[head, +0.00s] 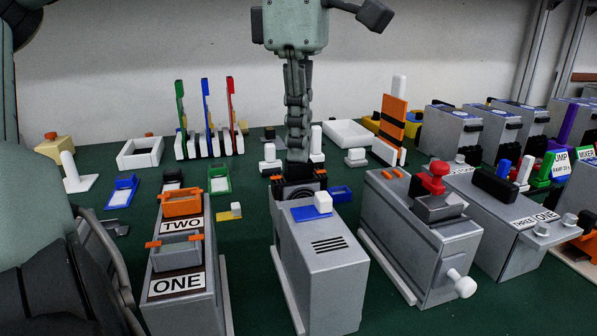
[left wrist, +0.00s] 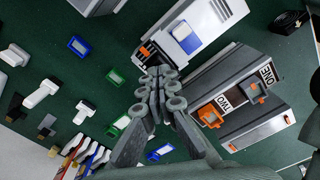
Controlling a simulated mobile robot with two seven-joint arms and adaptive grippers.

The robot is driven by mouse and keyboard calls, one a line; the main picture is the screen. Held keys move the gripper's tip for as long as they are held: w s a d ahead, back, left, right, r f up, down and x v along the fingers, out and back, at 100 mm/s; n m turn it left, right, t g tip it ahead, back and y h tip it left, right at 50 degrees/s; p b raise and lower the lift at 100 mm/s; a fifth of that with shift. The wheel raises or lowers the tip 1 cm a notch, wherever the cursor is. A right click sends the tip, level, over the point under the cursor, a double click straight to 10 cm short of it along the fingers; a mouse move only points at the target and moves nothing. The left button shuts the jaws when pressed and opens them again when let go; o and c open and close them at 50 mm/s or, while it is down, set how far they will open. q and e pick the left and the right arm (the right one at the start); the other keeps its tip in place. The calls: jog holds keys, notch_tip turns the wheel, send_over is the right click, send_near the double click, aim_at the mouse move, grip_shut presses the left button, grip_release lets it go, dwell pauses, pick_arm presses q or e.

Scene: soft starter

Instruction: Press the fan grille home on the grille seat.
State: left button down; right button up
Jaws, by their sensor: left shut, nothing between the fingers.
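The fan grille (head: 300,189), a dark piece with curved rings, is at the far end of the middle grey unit (head: 325,262). The grille seat lies under or behind it and is mostly hidden, so I cannot tell whether the grille is fully seated. Orange bits show beside it. My left gripper (head: 298,155) comes down from above, shut and empty, with its fingertips at the grille's upper side. Whether they touch is unclear. In the left wrist view, the shut fingertips (left wrist: 165,75) reach the end of the same unit (left wrist: 205,25) and cover the grille. My right gripper is not in view.
The ONE/TWO unit (head: 183,265) stands left of the middle unit, and a unit with a red knob (head: 434,178) stands right. Behind are white trays (head: 140,153), coloured upright pieces (head: 206,105) and an orange-black stack (head: 392,125). Green table shows between the units.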

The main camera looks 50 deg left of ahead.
pick_arm(q)
notch_tip(320, 180, up, 3)
jog(key=shift+f+p, duration=0.2)
jog(key=shift+p, duration=0.9)
jog(key=shift+r+p, duration=0.7)
jog(key=shift+r, duration=1.55)
